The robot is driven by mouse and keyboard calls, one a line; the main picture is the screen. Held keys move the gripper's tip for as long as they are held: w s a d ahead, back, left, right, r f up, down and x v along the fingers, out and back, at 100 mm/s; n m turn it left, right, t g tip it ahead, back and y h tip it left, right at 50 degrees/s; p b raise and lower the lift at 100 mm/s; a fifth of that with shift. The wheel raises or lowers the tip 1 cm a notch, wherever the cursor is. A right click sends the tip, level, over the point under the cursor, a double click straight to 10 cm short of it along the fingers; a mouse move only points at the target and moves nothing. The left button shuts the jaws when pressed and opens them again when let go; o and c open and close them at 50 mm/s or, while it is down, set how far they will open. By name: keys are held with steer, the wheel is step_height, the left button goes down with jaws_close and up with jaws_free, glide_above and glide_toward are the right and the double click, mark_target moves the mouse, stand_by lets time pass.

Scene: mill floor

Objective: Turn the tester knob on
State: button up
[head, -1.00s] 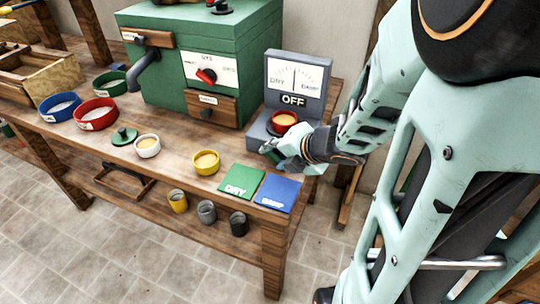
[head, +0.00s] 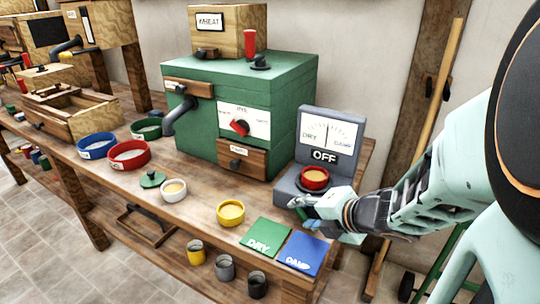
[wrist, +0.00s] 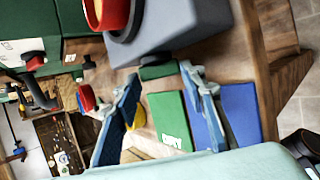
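The tester (head: 322,170) is a grey unit with a dial marked DRY and DAMP and a sign (head: 325,156) reading OFF. A red cup (head: 315,180) with tan contents sits on its base. My gripper (head: 303,213) is low at the tester's front edge. In the wrist view my gripper (wrist: 160,75) is open, its two fingers apart. A small dark green piece (wrist: 158,72) shows between the fingertips, by the tester's grey base (wrist: 185,30); I cannot tell whether it is the knob or whether a finger touches it. No knob is clearly visible in the head view.
A green DRY card (head: 266,236) and a blue DAMP card (head: 302,253) lie in front of the tester. A yellow bowl (head: 230,214) and a white bowl (head: 173,191) stand to the left. A green machine (head: 240,105) stands behind.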

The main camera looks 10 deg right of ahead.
steer(key=o, duration=0.4)
steer(key=shift+c, duration=0.2)
steer(key=shift+r+p, duration=0.15)
steer(key=shift+p, duration=0.4)
